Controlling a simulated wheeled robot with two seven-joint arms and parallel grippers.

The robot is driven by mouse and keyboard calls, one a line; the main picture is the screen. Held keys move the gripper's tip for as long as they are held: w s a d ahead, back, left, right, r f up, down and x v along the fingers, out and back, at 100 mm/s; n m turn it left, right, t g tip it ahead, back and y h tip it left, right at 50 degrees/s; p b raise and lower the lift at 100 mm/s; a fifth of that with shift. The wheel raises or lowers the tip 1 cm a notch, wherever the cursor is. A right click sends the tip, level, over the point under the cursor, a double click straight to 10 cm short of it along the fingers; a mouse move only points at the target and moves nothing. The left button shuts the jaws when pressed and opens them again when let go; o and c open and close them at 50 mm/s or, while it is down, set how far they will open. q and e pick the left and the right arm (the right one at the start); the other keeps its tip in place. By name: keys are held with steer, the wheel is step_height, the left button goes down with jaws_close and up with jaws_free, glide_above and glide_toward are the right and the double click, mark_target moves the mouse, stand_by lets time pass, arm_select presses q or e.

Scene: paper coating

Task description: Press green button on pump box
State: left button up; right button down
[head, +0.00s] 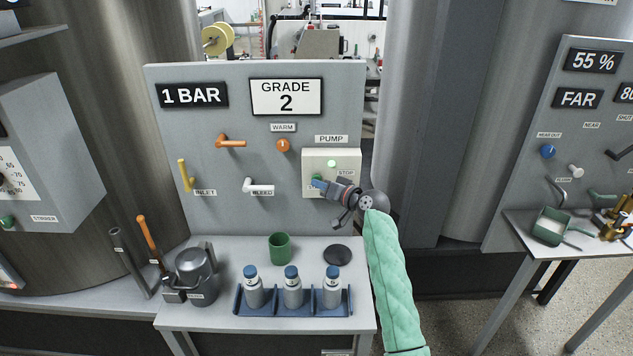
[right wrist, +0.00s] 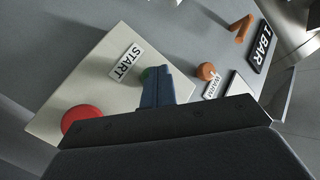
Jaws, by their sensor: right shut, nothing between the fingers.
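The pump box (head: 348,159) is a cream box on the grey panel under the PUMP label, and it also fills much of the right wrist view (right wrist: 95,85). Its green button (right wrist: 150,73) shows beside the START label (right wrist: 124,62), partly hidden by my fingers. A red button (right wrist: 80,119) sits farther left on the box; the gripper hides it in the head view. My right gripper (head: 318,184) is shut and empty, its blue fingertips (right wrist: 157,72) at the green button. I cannot tell whether they touch it. My left gripper is out of view.
Orange handles (head: 231,143), a yellow handle (head: 186,175) and a white BLEED handle (head: 259,188) stick out of the panel left of the box. Below, a shelf holds a blue rack (head: 262,311) of bottles, a green cup (head: 279,247) and a black disc (head: 338,254).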

steer(key=shift+s, duration=0.8)
steer(key=s+p, duration=0.1)
steer(key=s, duration=0.4)
steer(key=shift+p, duration=0.4)
